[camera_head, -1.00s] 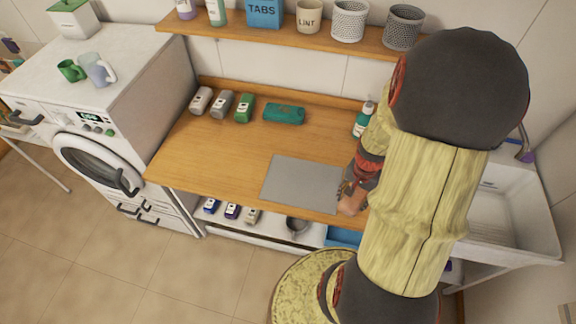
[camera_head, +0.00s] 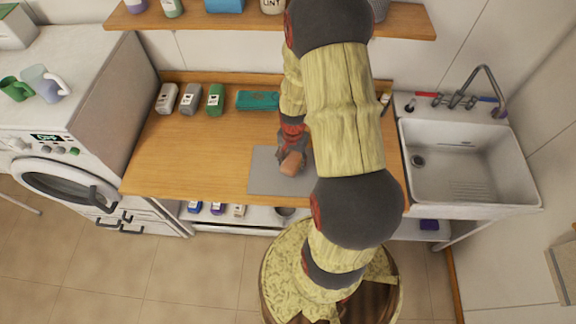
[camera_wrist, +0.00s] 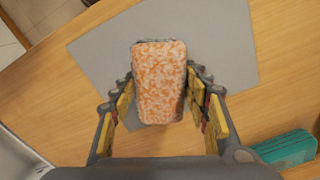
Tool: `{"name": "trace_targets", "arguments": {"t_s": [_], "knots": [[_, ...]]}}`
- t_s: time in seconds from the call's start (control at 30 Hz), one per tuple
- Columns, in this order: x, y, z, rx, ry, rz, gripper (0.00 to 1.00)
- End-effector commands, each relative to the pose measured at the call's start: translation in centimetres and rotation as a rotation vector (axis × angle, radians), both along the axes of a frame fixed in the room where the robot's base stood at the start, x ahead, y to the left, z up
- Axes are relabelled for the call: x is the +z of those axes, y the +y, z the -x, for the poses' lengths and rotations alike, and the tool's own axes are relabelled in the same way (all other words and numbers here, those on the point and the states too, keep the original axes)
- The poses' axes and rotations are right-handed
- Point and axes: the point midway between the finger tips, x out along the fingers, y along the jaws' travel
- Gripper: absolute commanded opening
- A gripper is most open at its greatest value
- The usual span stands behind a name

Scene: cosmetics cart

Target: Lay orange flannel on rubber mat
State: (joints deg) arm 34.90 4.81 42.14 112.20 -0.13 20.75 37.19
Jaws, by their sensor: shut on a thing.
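The orange flannel (camera_wrist: 160,85) is a folded, mottled orange-and-white block with a grey edge at one end. It also shows in the head view (camera_head: 291,163) at the end of my arm. My gripper (camera_wrist: 160,92) is shut on it, with a finger along each side. The grey rubber mat (camera_head: 264,178) lies flat near the front edge of the wooden counter. In the wrist view the mat (camera_wrist: 225,50) spreads behind the flannel, which overlaps it in the picture. I cannot tell whether the flannel touches the mat. My arm hides the mat's right part in the head view.
A teal case (camera_head: 257,100) and several small bottles (camera_head: 190,98) stand along the counter's back left. A washing machine (camera_head: 72,150) is at left, a white sink (camera_head: 455,165) at right. The counter (camera_head: 180,150) left of the mat is clear.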

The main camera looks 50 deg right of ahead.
Motion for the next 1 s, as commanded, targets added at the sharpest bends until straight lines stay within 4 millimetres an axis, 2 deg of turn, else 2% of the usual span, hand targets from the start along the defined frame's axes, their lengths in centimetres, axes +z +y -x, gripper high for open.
{"name": "trace_targets", "arguments": {"t_s": [0.1, 0.33, 0.53, 0.93, 0.97, 1.0], "knots": [[-1.2, 0.3, -0.9, 0.0, 0.002, -0.002, 0.26], [-2.4, 0.5, -1.8, 0.001, 0.001, -0.001, 0.26], [-5.0, 0.4, -1.7, -0.001, 0.003, -0.001, 0.26], [-5.6, 0.4, -1.7, -0.001, 0.0, 0.0, 0.26], [-5.5, 0.4, -1.7, -0.001, 0.0, 0.0, 0.48], [-5.5, 0.4, -1.7, -0.001, 0.0, 0.0, 0.5]]}}
